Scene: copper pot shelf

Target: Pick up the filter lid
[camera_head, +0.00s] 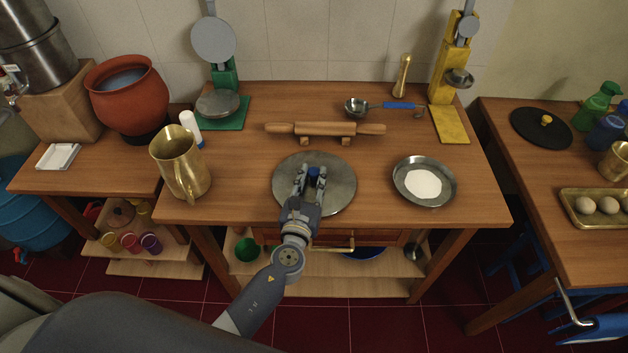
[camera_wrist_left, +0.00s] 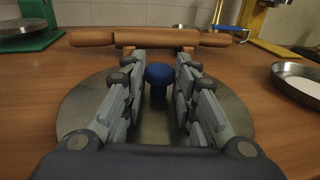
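A round grey metal disc (camera_head: 343,194) with a blue knob (camera_head: 314,172) lies flat near the front middle of the table; it looks like the filter lid. In the left wrist view the disc (camera_wrist_left: 75,122) lies under the fingers, and the blue knob (camera_wrist_left: 160,74) stands up on a short stem. My left gripper (camera_head: 311,175) is low over the disc with its fingers apart, one on each side of the knob. I cannot tell whether the fingertips touch it. My right gripper is not in view.
A rolling pin (camera_head: 325,129) lies on a stand just behind the disc. A plate of white powder (camera_head: 424,182) is to the right, a brass jug (camera_head: 180,163) to the left. A ladle (camera_head: 380,106) lies at the back. The table is bare between disc and jug.

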